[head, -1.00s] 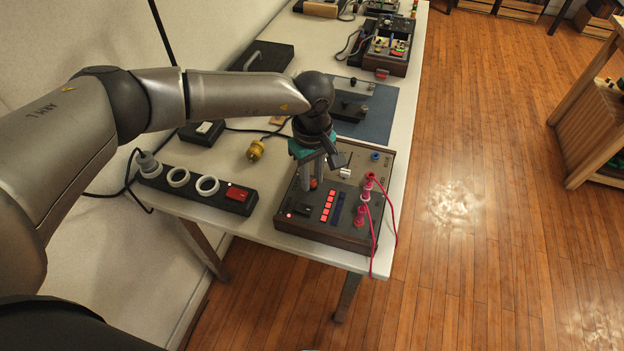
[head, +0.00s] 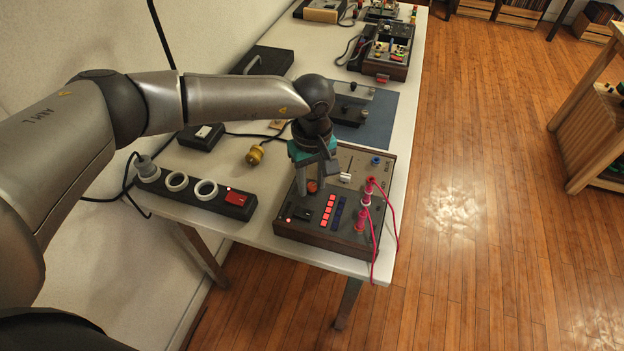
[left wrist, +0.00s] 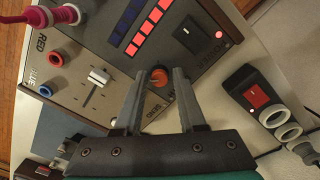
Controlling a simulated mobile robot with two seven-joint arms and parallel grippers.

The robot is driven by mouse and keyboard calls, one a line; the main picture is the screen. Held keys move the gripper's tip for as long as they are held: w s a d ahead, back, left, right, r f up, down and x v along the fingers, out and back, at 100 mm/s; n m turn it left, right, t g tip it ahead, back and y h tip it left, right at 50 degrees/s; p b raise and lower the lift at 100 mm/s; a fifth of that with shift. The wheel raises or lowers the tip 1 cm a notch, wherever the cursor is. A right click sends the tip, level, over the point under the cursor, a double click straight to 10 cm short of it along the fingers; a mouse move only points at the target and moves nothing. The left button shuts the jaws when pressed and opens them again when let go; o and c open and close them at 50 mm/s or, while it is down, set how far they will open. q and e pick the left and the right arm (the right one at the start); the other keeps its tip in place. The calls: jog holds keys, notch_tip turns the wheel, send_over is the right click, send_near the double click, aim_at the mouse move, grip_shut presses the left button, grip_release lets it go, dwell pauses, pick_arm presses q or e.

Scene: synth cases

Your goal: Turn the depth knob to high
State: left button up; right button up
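The depth knob looks to be the orange-red knob (head: 312,186) on the top panel of the wood-sided box (head: 319,238). It also shows in the left wrist view (left wrist: 159,78), with a dark part beside the orange. The lettering near it is too small to read surely. My left gripper (head: 317,183) is over the box, pointing down. In the left wrist view its fingers (left wrist: 160,73) stand apart on either side of the knob, with a gap visible on each side. It is open and holds nothing. My right gripper is in neither view.
Close by are a white slider (head: 345,177), lit red bars (head: 327,211), dark blue bars (head: 338,213), a black switch (head: 307,214) and pink plugs (head: 361,219) with cables. A power strip (head: 195,192) lies left of the box.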

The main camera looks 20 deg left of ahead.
aim_at(313, 186)
pick_arm(q)
jog(key=shift+o, duration=1.2)
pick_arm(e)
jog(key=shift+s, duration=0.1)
pick_arm(q)
jog(key=shift+r, duration=0.15)
jog(key=shift+r, duration=0.35)
notch_tip(313, 186, up, 14)
jog(key=p, duration=0.2)
jog(key=shift+r, duration=0.15)
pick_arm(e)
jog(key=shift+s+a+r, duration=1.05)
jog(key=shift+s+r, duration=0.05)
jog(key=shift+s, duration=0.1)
pick_arm(q)
jog(key=shift+d, duration=0.1)
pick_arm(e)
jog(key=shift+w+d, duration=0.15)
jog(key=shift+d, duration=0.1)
